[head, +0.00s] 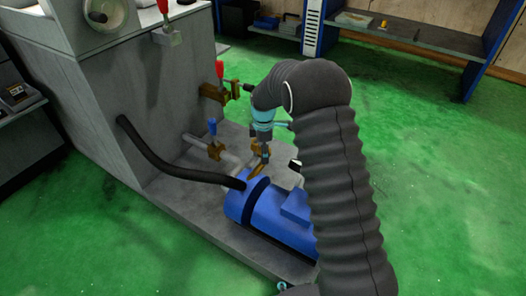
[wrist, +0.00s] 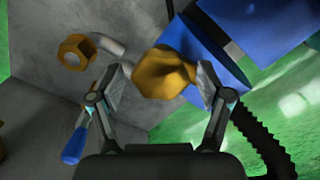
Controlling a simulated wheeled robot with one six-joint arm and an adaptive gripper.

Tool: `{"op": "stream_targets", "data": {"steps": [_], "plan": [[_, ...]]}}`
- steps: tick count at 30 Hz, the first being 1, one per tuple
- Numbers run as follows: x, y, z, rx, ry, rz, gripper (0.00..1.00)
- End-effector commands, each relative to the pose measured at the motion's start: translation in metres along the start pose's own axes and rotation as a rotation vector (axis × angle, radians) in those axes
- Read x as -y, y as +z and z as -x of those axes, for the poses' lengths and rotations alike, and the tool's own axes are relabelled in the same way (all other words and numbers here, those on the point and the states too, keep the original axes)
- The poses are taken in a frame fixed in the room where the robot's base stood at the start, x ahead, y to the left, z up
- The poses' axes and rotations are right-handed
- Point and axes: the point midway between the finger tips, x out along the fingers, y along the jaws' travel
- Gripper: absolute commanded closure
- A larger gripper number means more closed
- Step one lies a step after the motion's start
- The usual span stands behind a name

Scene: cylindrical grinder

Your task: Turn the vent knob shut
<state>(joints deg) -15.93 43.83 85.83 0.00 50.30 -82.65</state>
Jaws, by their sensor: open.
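The vent knob, a lobed brass-yellow piece (wrist: 165,73), fills the space between my fingertips in the wrist view. In the head view a small part of it (head: 258,172) shows above the blue pump body (head: 268,215), partly hidden by my gripper. My gripper (head: 264,156) points down at it, and in the wrist view (wrist: 161,86) one finger stands on each side of the knob. The jaws are open. Both fingertips look very close to the knob, and I cannot tell whether either touches it.
A blue-handled brass valve (head: 215,150) stands on a pipe left of my gripper; its blue lever (wrist: 76,143) shows in the wrist view. A red-handled valve (head: 213,91) sits above it on the grey machine (head: 160,110). A black hose (head: 160,158) runs to the pump. Green floor is clear around.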

Motion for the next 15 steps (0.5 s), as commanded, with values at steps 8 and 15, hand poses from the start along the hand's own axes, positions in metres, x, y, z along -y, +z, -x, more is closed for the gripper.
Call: {"op": "stream_targets", "data": {"steps": [8, 15], "plan": [[0.0001, 0.0, 0.0002, 0.0, 0.0, 0.0, 0.6], [-0.0003, -0.0001, 0.0003, 0.0, 0.001, -0.002, 0.82]]}}
